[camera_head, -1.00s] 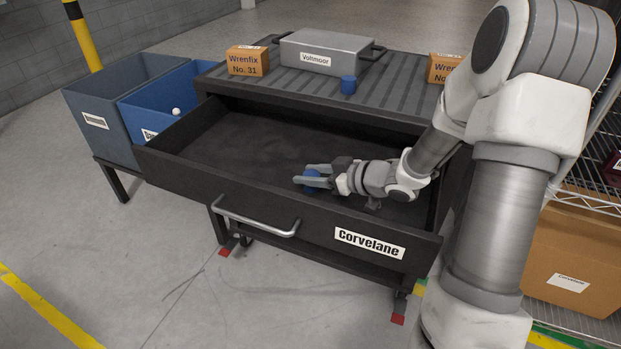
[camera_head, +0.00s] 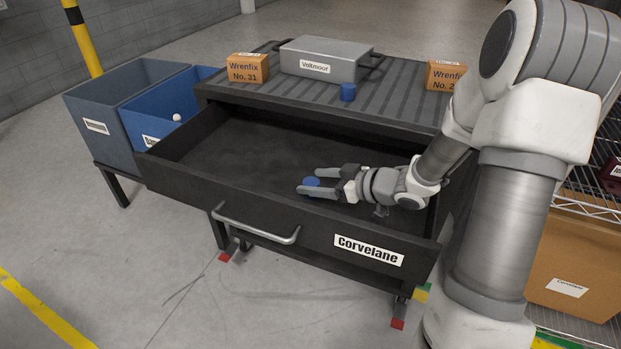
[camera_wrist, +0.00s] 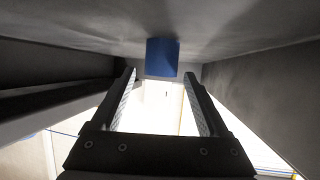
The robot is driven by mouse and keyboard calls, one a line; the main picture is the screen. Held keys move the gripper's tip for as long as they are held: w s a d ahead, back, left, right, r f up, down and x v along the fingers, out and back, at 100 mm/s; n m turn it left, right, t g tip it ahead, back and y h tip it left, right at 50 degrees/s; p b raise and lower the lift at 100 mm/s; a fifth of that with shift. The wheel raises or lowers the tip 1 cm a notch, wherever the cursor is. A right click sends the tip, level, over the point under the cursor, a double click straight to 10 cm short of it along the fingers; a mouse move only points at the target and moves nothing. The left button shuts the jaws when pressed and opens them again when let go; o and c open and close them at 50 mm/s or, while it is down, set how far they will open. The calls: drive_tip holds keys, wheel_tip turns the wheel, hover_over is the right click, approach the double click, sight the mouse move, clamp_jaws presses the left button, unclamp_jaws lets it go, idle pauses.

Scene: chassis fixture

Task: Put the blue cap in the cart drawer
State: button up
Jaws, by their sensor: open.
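One blue cap (camera_head: 311,182) is inside the open cart drawer (camera_head: 190,184), between the fingers of my gripper (camera_head: 311,182). In the head view the near finger hides its lower part. In the wrist view the blue cap (camera_wrist: 162,57) sits against the drawer floor around the fingertips, with a gap to each finger. My gripper is open and low in the drawer's right half.
A grey Voltmoor case (camera_head: 325,60) and two orange Wrenfix boxes (camera_head: 248,67) (camera_head: 446,75) stand on the cart top. Grey (camera_head: 135,85) and blue (camera_head: 165,110) bins stand left. The drawer's left half is clear. Its front wall is close to my gripper.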

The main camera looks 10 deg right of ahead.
drive_tip(key=p+v, duration=0.1)
drive_tip(key=v, duration=0.4)
drive_tip(key=shift+s+d+r+p, duration=0.1)
drive_tip(key=shift+s+d+p, duration=0.1)
drive_tip(key=shift+p, duration=0.1)
drive_tip(key=shift+w, duration=0.1)
drive_tip(key=w+r+t+h, duration=0.1)
drive_tip(key=w+r+h, duration=0.3)
drive_tip(key=r+h, duration=0.3)
drive_tip(key=s+r+m+h, duration=0.3)
drive_tip(key=s+r, duration=0.2)
drive_tip(key=r, duration=0.5)
drive_tip(key=s+a+f+m+g+y, duration=0.1)
drive_tip(key=s+a+m+g, duration=0.15)
drive_tip(key=s, duration=0.85)
drive_tip(key=s+a+f+m+g, duration=0.1)
drive_tip(key=s+a+m+g, duration=0.15)
drive_tip(key=s, duration=0.85)
wheel_tip(320, 180, up, 20)
drive_tip(key=p, duration=1.9)
drive_tip(key=shift+w+p, duration=0.3)
drive_tip(key=shift+p, duration=0.1)
